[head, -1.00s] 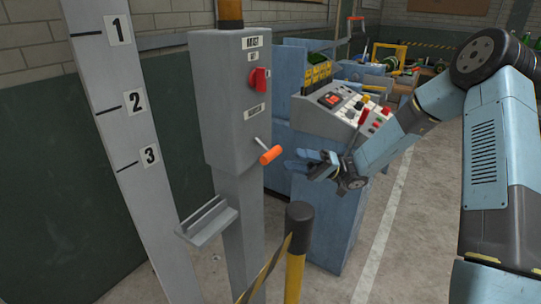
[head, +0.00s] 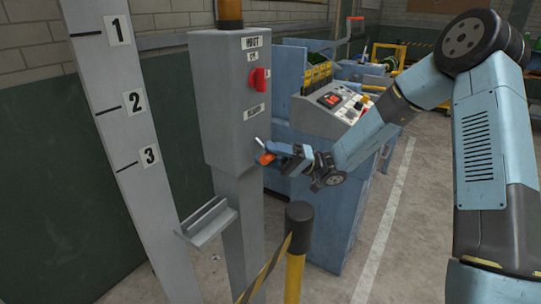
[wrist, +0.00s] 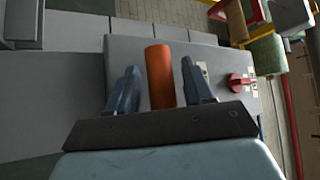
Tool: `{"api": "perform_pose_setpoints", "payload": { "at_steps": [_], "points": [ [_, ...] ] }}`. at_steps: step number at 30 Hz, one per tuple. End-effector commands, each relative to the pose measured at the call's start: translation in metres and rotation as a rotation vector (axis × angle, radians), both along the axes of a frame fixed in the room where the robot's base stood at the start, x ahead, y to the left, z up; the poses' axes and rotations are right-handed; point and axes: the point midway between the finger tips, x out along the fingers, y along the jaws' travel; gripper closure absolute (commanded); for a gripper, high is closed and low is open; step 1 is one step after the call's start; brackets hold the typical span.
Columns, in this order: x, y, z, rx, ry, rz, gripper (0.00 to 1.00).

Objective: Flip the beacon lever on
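The beacon lever has an orange handle (head: 266,159) low on the side of a grey control box (head: 222,115). In the head view my gripper (head: 278,152) is at the handle and hides part of it. In the wrist view the orange handle (wrist: 160,77) stands between the two blue fingers of my gripper (wrist: 160,85). A gap shows on each side of the handle, so the fingers are open around it, not closed on it. An amber beacon (head: 230,13) sits on top of the box; I cannot tell whether it is lit.
A red rotary switch (head: 259,79) is on the same box above the lever. A grey shelf bracket (head: 207,220) juts from the post below. A black and yellow barrier post (head: 298,245) stands in front. A blue control console (head: 335,115) is behind my gripper.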

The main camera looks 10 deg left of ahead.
Motion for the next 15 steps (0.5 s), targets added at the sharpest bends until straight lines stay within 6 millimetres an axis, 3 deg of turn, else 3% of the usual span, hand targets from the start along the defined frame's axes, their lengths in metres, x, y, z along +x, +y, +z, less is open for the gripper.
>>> {"api": "perform_pose_setpoints", "payload": {
  "at_steps": [2, 15],
  "points": [
    [0.0, 0.0, 0.0, 0.0, 0.0, 0.0, 0.57],
    [-0.0003, 0.0006, -0.0005, -0.002, 0.0, 0.001, 0.99]
  ]
}}
